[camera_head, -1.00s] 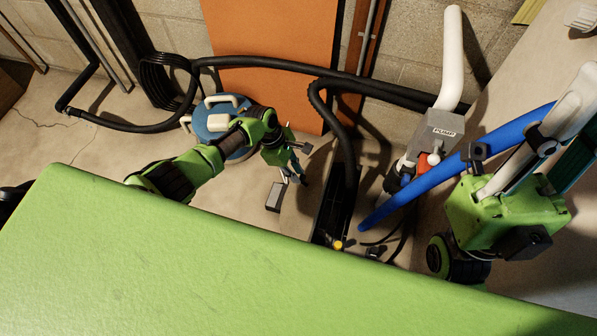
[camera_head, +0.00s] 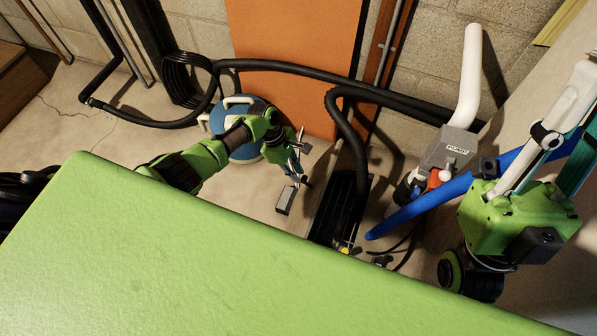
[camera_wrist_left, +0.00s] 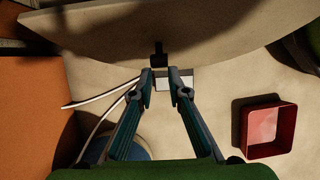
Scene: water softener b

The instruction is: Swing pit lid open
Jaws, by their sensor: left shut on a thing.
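In the left wrist view, a large beige pit lid (camera_wrist_left: 200,28) with a curved edge fills the top. A small black handle (camera_wrist_left: 158,54) sticks out from its edge. My left gripper (camera_wrist_left: 161,76) is shut on this handle, fingertips around its end. The lid is hard to tell from the floor in the head view. My right gripper's green body (camera_head: 510,215) is at the right; its fingertips cannot be made out.
A grey pump (camera_head: 449,150) and blue pipe (camera_head: 425,207) stand to the right. A blue-lidded bucket (camera_head: 240,125) is behind my left arm. A small grey box (camera_head: 286,200) and a red bin (camera_wrist_left: 268,130) are on the floor.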

